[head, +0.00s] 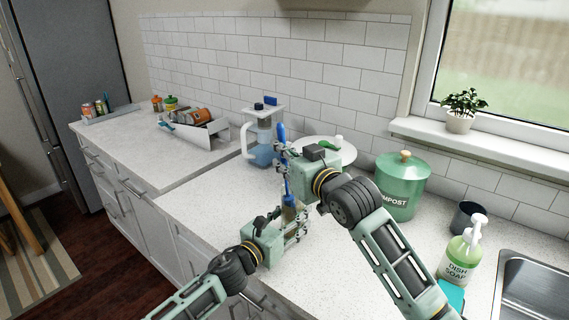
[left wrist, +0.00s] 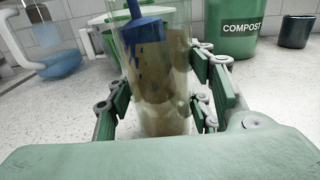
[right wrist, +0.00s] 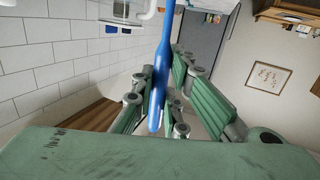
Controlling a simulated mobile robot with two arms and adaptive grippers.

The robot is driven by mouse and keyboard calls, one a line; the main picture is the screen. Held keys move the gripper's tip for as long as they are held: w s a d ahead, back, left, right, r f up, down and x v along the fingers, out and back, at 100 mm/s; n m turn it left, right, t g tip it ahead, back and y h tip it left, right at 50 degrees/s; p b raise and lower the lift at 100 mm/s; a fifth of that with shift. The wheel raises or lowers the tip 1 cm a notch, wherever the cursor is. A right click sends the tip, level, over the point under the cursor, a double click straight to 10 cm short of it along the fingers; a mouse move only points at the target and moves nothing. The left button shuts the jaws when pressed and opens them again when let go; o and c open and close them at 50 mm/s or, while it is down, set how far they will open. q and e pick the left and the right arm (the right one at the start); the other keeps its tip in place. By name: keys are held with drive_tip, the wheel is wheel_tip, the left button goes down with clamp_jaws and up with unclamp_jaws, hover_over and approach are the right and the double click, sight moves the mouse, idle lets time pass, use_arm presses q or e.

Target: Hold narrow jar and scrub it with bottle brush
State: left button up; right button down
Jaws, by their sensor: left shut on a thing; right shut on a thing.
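The narrow jar (left wrist: 160,95) is clear glass with brown residue. It stands upright between the fingers of my left gripper (left wrist: 158,110), which is shut on it. In the head view the jar (head: 289,214) is partly hidden by my left gripper (head: 293,228). The bottle brush (head: 284,165) has a blue handle. My right gripper (head: 284,166) is shut on the handle above the jar. In the right wrist view the blue handle (right wrist: 160,85) runs between the fingers of my right gripper (right wrist: 158,100). The blue brush head (left wrist: 141,28) is inside the jar's upper part.
A green compost bin (head: 402,187), dark cup (head: 467,218), dish soap bottle (head: 459,254) and sink (head: 530,290) are to the right. The counter left of the jar (head: 205,200) is clear.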

drive_tip(key=shift+r, duration=1.15)
drive_tip(key=shift+f, duration=3.05)
drive_tip(key=shift+w+d, duration=0.3)
drive_tip(key=shift+d, duration=0.2)
drive_tip(key=shift+s+d, duration=0.1)
drive_tip(key=shift+d, duration=0.15)
